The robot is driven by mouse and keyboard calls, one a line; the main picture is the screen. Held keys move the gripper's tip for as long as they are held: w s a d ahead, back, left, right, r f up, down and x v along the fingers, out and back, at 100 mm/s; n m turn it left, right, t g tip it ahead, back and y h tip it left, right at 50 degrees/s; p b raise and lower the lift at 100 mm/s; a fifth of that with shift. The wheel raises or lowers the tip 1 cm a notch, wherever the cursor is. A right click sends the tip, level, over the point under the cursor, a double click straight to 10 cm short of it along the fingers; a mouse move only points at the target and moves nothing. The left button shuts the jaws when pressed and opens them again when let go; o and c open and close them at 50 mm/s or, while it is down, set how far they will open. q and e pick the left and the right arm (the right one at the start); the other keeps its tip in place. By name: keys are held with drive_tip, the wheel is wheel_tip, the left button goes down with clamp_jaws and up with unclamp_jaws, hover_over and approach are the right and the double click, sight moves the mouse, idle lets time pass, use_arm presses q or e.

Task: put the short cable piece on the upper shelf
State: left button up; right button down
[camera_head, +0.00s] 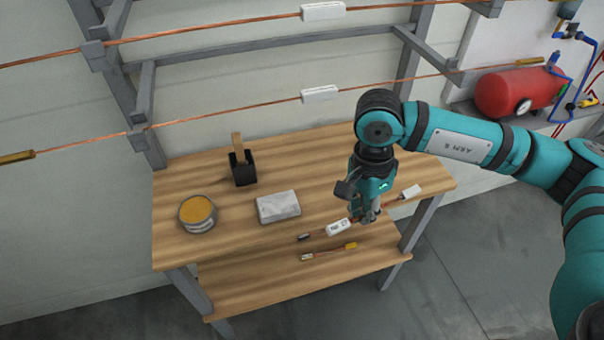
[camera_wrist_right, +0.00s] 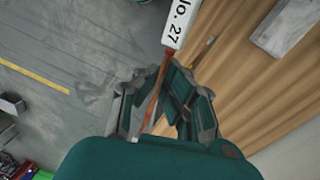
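My right gripper (camera_head: 367,214) is at the front edge of the wooden upper shelf (camera_head: 230,254), fingers pointing down. In the right wrist view its fingers (camera_wrist_right: 160,100) close around a copper cable piece with a white tag (camera_head: 338,228); the tag reads "No. 27" (camera_wrist_right: 178,22). A second cable piece with a yellow end (camera_head: 330,252) lies on the lower shelf (camera_head: 270,292). My left gripper is out of view.
Copper strands (camera_head: 240,112) run across behind. A red tank (camera_head: 515,93) is right.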

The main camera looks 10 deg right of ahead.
drive_tip(key=w+d+f+n+t, duration=0.1)
drive_tip(key=w+d+f+n, duration=0.1)
drive_tip(key=w+d+n, duration=0.4)
drive_tip(key=w+d+f+n+t+p, duration=0.1)
drive_tip(key=w+d+n, duration=0.5)
drive_tip(key=n, duration=1)
drive_tip(key=w+d+f+n+t+p, duration=0.1)
drive_tip(key=w+d+f+n+t, duration=0.2)
drive_tip(key=n, duration=0.9)
drive_tip(key=shift+w+d+f+y, duration=0.2)
drive_tip(key=shift+w+d, duration=0.65)
drive_tip(key=shift+w, duration=0.2)
drive_tip(key=shift+w+d+f+y, duration=0.15)
drive_tip(key=shift+w+d+y, duration=0.05)
drive_tip(key=shift+w+d, duration=0.75)
drive_tip(key=shift+w+f, duration=0.1)
drive_tip(key=shift+w, duration=0.05)
wheel_tip(320, 180, down, 3)
drive_tip(key=shift+f+p, duration=0.2)
drive_tip(key=shift+p, duration=0.6)
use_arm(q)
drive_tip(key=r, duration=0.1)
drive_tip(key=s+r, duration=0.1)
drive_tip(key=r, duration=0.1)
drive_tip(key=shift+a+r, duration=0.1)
use_arm(e)
drive_tip(key=shift+f, duration=0.1)
